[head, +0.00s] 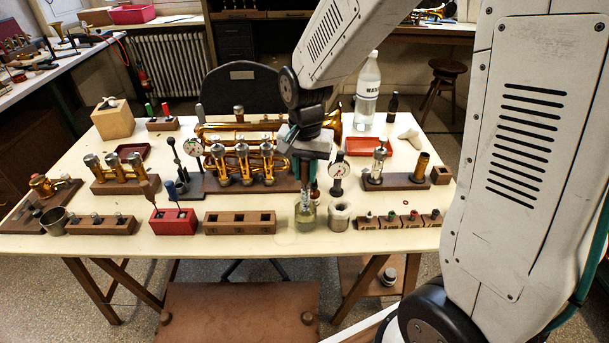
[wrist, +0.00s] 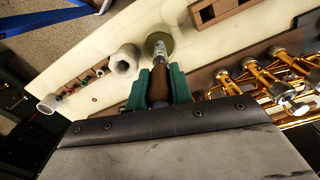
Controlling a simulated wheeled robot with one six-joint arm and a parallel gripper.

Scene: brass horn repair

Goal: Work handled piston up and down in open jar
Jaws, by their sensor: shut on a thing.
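My gripper (head: 308,158) is over the front middle of the table, pointing down. In the wrist view its green fingers (wrist: 159,84) are shut on the brown handle (wrist: 160,78) of the piston. The handle (head: 306,172) hangs roughly upright. The grey metal piston below it (wrist: 160,52) reaches the mouth of the open glass jar. The jar (head: 305,218) stands on the table with yellowish liquid in it; it also shows in the wrist view (wrist: 152,40). How deep the piston's lower end sits is hard to tell.
A pale round pot (head: 339,216) stands close right of the jar. A wooden block with square holes (head: 240,223) is to its left. The trumpet (head: 240,150) and its stand lie behind. A dial gauge (head: 338,170) stands behind right. Bare tabletop (head: 400,238) shows along the front edge.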

